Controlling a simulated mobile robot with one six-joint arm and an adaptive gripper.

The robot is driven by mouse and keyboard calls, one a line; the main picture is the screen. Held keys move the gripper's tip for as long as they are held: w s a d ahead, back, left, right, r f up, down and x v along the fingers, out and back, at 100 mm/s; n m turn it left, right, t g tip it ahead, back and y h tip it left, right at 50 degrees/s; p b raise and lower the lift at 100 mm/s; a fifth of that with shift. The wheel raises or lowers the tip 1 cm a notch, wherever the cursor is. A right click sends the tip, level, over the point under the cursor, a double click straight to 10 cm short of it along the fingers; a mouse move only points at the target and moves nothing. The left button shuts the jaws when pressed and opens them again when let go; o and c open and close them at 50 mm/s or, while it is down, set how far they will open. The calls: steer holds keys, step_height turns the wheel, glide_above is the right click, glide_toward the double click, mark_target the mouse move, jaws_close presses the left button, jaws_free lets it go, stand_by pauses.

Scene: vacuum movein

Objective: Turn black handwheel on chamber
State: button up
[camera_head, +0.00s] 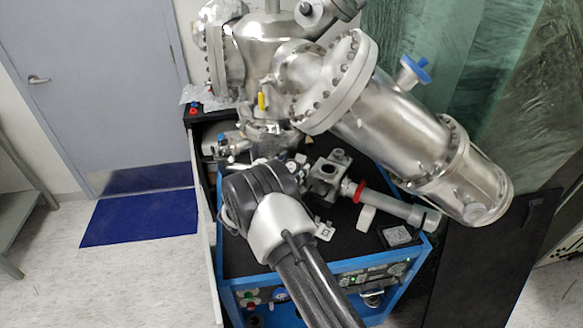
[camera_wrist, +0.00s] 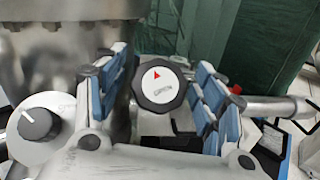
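The black handwheel (camera_wrist: 160,87) shows in the wrist view, with a dark scalloped rim, a pale face and a red triangle mark. My gripper (camera_wrist: 163,68) is open, its blue-padded fingers on the left and right of the wheel. The left finger looks close to the rim, and a gap shows at the right finger. I cannot tell whether either pad touches. In the head view, the metal chamber (camera_head: 390,130) stands above a cart. My arm and wrist hide the fingers and the handwheel there.
The black cart top (camera_head: 240,255) carries metal fittings and a pipe with a red ring (camera_head: 360,190). A blue-handled valve (camera_head: 413,70) sticks up from the chamber. A blue mat (camera_head: 140,215) lies on open floor at left.

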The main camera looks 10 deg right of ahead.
steer(key=c, duration=1)
steer(key=shift+o, duration=0.2)
steer(key=m+g+b, duration=0.1)
steer(key=b, duration=0.1)
steer(key=m+g+h+b, duration=0.1)
steer(key=m+b, duration=0.1)
steer(key=shift+f+m+h, duration=0.25)
steer(key=shift+m+h, duration=0.05)
steer(key=shift+r+m+g+b, duration=0.1)
steer(key=shift+m+g+b, duration=0.8)
steer(key=shift+m+b, duration=0.1)
steer(key=shift+r+m+g+h, duration=0.15)
steer(key=shift+m+g+h, duration=0.15)
steer(key=shift+m+g, duration=0.15)
steer(key=o, duration=1.1)
steer(key=shift+c, duration=0.2)
